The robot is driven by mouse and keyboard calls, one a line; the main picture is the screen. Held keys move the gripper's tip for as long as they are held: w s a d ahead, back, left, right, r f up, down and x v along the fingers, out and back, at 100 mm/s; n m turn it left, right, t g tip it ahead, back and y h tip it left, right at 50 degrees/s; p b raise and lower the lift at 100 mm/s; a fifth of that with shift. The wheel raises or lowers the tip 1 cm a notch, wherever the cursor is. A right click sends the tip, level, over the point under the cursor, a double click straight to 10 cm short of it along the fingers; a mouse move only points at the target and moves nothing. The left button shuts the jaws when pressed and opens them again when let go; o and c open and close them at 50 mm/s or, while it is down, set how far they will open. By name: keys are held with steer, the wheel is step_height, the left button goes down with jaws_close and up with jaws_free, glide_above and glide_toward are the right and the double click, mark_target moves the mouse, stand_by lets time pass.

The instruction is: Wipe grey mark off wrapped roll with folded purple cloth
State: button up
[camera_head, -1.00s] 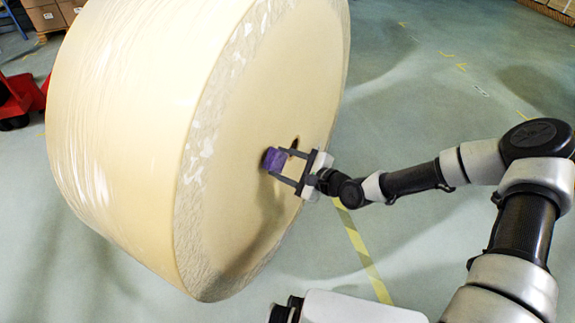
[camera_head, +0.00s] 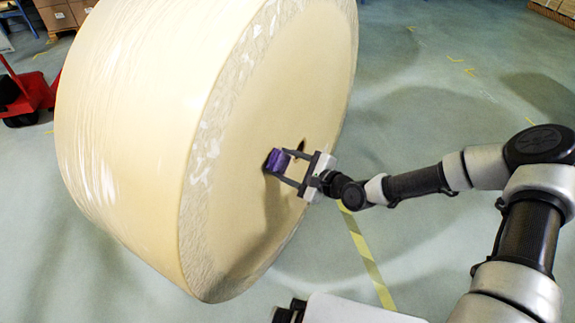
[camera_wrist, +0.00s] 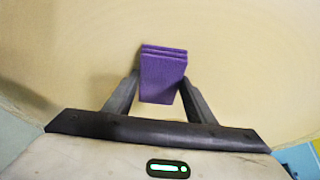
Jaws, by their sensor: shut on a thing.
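The wrapped roll (camera_head: 130,120) is a large cream cylinder lying on its side, its flat end facing my arm. My gripper (camera_head: 281,168) is at that flat end, shut on the folded purple cloth (camera_head: 276,160). In the wrist view the cloth (camera_wrist: 163,75) sits between the two fingers of my gripper (camera_wrist: 162,90), its folded edge towards the roll's face (camera_wrist: 230,50). I cannot tell whether it touches the face. The grey mark does not show clearly; shadows lie on the face around the gripper.
A red pallet truck (camera_head: 35,95) stands at the left behind the roll. Cardboard boxes (camera_head: 62,12) are at the back left. A yellow floor line (camera_head: 367,262) runs below my arm. The floor at the right (camera_head: 450,90) is mostly clear.

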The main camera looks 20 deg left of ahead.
steer(key=shift+w+a, duration=0.15)
steer(key=shift+a, duration=0.5)
steer(key=shift+w, duration=0.1)
